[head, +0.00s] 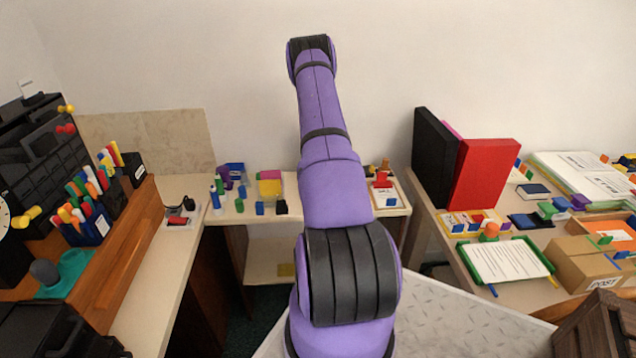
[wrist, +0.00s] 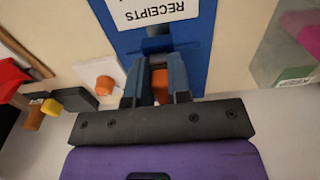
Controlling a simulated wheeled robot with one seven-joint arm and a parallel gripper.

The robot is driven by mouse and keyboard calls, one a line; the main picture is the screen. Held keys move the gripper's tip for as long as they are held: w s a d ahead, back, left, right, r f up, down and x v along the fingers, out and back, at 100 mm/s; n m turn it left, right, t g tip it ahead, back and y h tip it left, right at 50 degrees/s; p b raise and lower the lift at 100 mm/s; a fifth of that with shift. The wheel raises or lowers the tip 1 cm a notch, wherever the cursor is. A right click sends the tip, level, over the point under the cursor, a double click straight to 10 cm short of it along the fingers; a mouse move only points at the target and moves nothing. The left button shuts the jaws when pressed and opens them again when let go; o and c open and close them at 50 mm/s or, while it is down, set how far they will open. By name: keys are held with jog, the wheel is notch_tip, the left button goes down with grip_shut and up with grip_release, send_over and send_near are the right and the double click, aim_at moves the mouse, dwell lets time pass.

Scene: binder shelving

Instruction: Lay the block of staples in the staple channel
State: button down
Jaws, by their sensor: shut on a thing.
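In the wrist view my gripper (wrist: 158,88) has its dark blue fingers shut on a small orange block (wrist: 160,86). I cannot tell from its look whether this is the block of staples. Just beyond the fingers is a blue surface (wrist: 198,55) with a white label reading RECEIPTS (wrist: 155,10). I cannot tell whether the held block touches it. No staple channel can be made out clearly in either view. In the head view my raised purple arm hides the gripper and what it holds.
In the wrist view an orange round piece (wrist: 104,85) and a dark block (wrist: 75,99) lie left of the fingers. In the head view a black binder (head: 433,155) and a red binder (head: 483,175) stand on the right desk. A pen rack (head: 85,228) is at left.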

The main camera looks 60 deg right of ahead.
jog(key=shift+f, duration=1.05)
dwell(0.4)
jog(key=shift+c, duration=2.1)
grip_release()
jog(key=shift+r, duration=0.2)
jog(key=shift+r, duration=6.85)
jog(key=s+a, duration=0.9)
jog(key=a, duration=0.4)
jog(key=shift+a, duration=0.15)
jog(key=shift+w, duration=0.1)
